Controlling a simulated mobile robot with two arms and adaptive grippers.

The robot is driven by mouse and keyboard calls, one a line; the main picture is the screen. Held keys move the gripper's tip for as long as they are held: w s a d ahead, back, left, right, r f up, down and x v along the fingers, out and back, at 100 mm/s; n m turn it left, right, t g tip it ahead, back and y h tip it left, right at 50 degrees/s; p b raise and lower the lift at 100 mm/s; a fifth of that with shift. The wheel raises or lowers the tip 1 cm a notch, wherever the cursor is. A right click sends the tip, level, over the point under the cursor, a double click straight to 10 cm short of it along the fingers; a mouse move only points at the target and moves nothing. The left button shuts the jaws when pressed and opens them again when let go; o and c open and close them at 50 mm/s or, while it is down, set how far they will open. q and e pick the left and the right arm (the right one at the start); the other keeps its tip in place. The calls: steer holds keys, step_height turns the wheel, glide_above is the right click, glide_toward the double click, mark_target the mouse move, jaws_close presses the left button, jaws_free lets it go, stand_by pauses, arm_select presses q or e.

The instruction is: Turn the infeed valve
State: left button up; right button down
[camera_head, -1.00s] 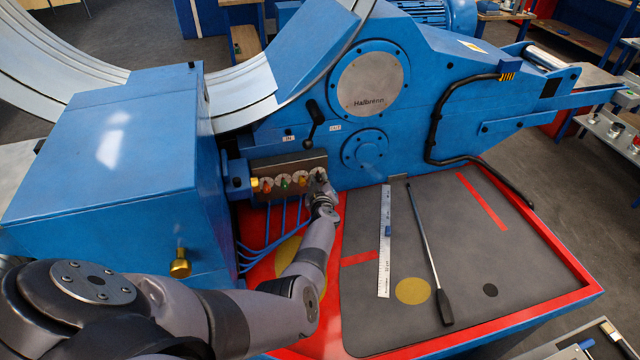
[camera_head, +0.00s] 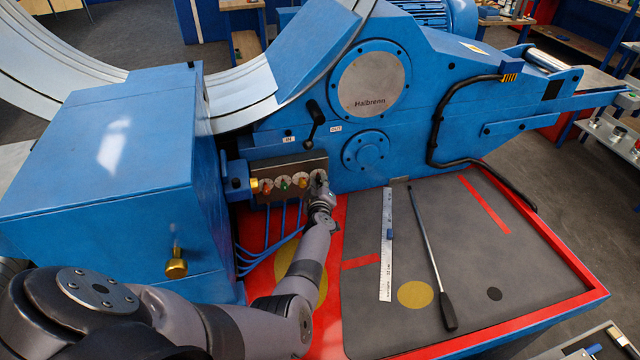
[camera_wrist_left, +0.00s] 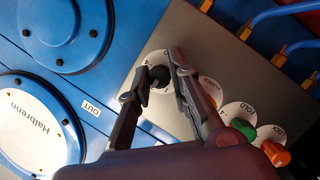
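A steel valve panel (camera_head: 260,168) is on the blue machine's front, with a row of small knobs on white dials. The left wrist view shows an orange knob (camera_wrist_left: 275,153), a green knob (camera_wrist_left: 243,128), a partly hidden dial and a black knob (camera_wrist_left: 158,76) at the panel's end. I cannot tell which is the infeed valve. My left gripper (camera_wrist_left: 159,66) is at the black knob, one finger on each side. The fingers are spread, and I see no clear grip on the knob. In the head view this gripper (camera_head: 319,186) hides part of that knob. My right gripper is not in view.
Blue tubes (camera_head: 268,240) run below the panel. A black crank lever (camera_head: 314,120) sits just above it. A steel ruler (camera_head: 386,260) and a long black-handled bar (camera_head: 432,255) lie on the grey mat (camera_head: 470,250) to the right.

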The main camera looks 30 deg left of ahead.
arm_select(q)
steer(key=o, duration=0.4)
steer(key=shift+d, duration=0.1)
steer(key=shift+o, duration=0.2)
